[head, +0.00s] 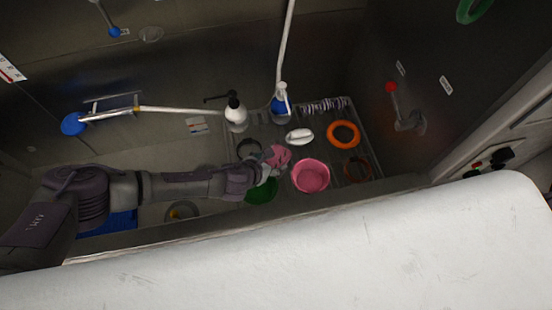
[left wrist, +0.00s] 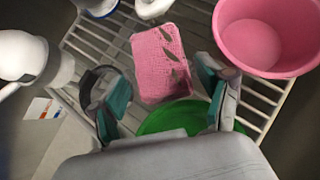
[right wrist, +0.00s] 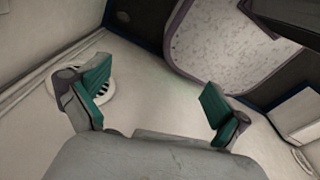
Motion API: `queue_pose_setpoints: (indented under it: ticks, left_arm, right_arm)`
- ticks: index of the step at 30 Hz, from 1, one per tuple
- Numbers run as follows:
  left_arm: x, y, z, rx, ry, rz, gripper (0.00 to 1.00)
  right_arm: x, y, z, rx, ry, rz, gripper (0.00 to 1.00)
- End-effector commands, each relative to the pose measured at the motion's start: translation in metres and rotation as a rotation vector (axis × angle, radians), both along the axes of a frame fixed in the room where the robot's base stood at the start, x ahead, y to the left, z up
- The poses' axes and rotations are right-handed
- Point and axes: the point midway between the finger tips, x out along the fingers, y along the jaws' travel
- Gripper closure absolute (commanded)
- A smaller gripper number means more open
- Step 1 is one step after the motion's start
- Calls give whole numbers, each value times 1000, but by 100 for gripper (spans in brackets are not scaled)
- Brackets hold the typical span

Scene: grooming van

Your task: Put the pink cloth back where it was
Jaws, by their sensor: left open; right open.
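The pink cloth (head: 279,157) lies on the wire rack, left of the pink bowl. In the left wrist view the cloth (left wrist: 160,62) is a flat, textured pink piece with several dark marks, just beyond the fingertips. My left gripper (head: 265,173) is open over the rack, and its fingers (left wrist: 168,100) stand apart on either side of the cloth's near end, with nothing seen between them gripped. Whether they touch the cloth I cannot tell. My right gripper (right wrist: 155,95) is open and empty, away from the rack; it does not show in the head view.
A white pump bottle (head: 236,114) stands behind. A white ledge (head: 330,250) runs along the front.

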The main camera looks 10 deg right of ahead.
Motion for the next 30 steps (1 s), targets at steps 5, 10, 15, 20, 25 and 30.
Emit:
queue_pose_setpoints:
  ticks: [5,10,15,20,25,30]
  left_arm:
    - [9,-9,-8,0,0,0,23]
    - [20,-19,-24,0,0,0,23]
    - [26,-26,-32,-2,0,-1,23]
    - [27,-26,-33,-2,0,0,23]
    - [27,-26,-33,-2,0,0,28]
    - [27,-26,-33,-2,0,0,56]
  right_arm:
    - [0,11,5,14,0,-4,0]
    - [0,13,4,16,-1,-3,0]
    - [0,11,3,14,-1,-2,0]
    - [1,7,3,8,-1,1,0]
    - [1,4,3,5,-2,1,0]
    - [1,4,3,5,-2,1,0]
